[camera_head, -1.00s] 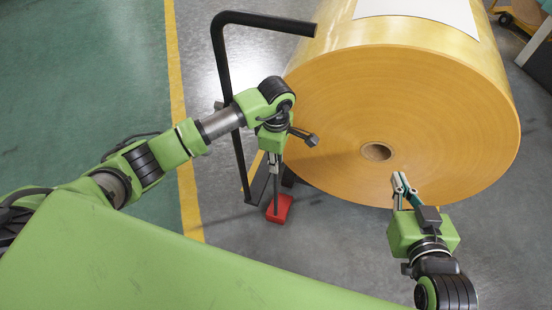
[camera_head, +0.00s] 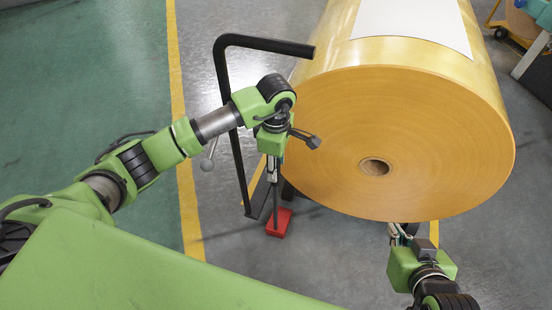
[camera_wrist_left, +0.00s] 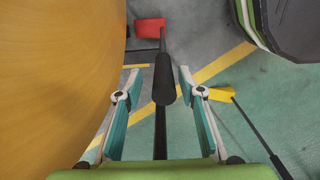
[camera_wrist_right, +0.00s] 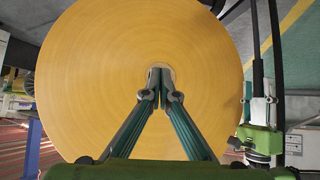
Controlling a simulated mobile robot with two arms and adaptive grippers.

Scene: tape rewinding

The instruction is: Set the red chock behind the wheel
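The red chock (camera_head: 279,223) sits on the floor at the foot of the black frame, just left of the big roll. It also shows at the top of the left wrist view (camera_wrist_left: 150,28). A thin rod with a thick black grip (camera_wrist_left: 164,80) rises from it. My left gripper (camera_head: 272,170) points down above the chock. Its fingers (camera_wrist_left: 159,76) are open on either side of the grip, with gaps visible. My right gripper (camera_head: 402,230) is at the roll's lower edge; its fingertips (camera_wrist_right: 160,74) are together and empty. A dark part (camera_head: 288,190) beside the chock may be the wheel, mostly hidden.
The large orange-yellow roll (camera_head: 400,140) fills the right side, with a hollow core (camera_head: 375,167). A black bent bar (camera_head: 230,100) stands behind my left arm. A yellow floor line (camera_head: 180,130) runs at left. Grey floor in front of the roll is clear.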

